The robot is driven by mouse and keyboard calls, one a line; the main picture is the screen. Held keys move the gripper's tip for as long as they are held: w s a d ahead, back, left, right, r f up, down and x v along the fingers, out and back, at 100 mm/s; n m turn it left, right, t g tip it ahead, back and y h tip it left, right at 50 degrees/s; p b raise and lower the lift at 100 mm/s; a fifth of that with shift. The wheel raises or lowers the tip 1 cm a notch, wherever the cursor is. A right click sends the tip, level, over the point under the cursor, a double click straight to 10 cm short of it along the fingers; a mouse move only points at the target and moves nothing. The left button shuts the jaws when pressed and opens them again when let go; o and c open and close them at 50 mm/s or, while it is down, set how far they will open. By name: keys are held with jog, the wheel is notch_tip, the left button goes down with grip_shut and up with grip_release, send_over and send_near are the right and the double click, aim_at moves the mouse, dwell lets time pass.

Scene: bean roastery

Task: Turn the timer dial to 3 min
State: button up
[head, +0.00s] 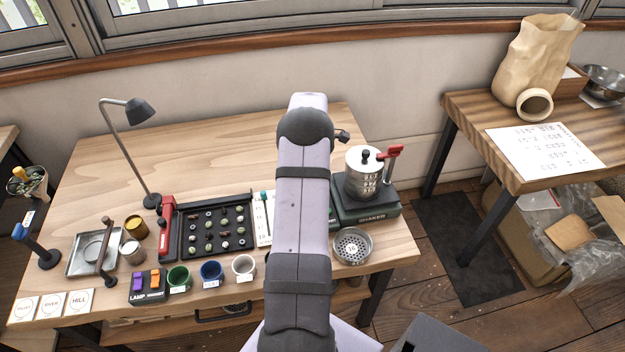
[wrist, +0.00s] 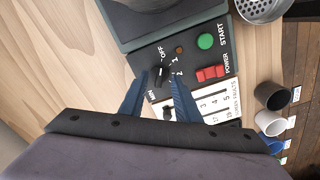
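The timer dial (wrist: 161,74) is a small black knob on the dark control panel (wrist: 188,55) in the wrist view. OFF, 1 and 2 are printed around it; the rest of the scale is partly covered by my fingers. Its pointer seems to be towards OFF, but it is too small to be sure. My gripper (wrist: 158,80) is open, with one blue fingertip on each side of the dial. I cannot tell whether they touch it. In the head view my arm hides the dial and the gripper.
On the panel beside the dial are a green START button (wrist: 205,41) and a red POWER switch (wrist: 210,73). A white numbered card (wrist: 212,106) lies close by. The shaker (head: 367,213) with its metal drum stands right of my arm, a perforated sieve (head: 352,247) before it.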

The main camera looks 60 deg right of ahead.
jog(key=shift+f, duration=0.85)
grip_shut()
